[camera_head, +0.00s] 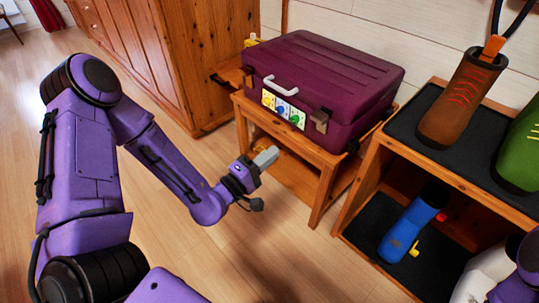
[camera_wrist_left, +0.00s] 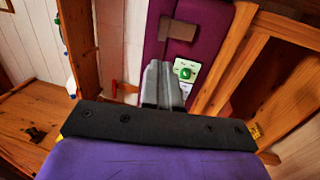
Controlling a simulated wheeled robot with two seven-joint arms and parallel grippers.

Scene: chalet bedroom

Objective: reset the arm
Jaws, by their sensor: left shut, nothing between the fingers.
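My left gripper (camera_head: 265,158) is shut and empty, in front of the wooden stand with the maroon suitcase (camera_head: 325,78). My purple left arm reaches in from the left, with the forearm angled down to the wrist. In the left wrist view the closed fingers (camera_wrist_left: 163,84) point toward the suitcase front (camera_wrist_left: 205,18), beside its green-dotted label (camera_wrist_left: 185,70). I cannot tell from that view how far apart they are. A purple part of mine shows at the lower right edge of the head view, but no right gripper fingers are visible.
The suitcase lies closed on a low wooden stand (camera_head: 325,178). A wooden cabinet (camera_head: 180,50) stands behind my arm. Floor (camera_head: 250,235) is clear below the gripper.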

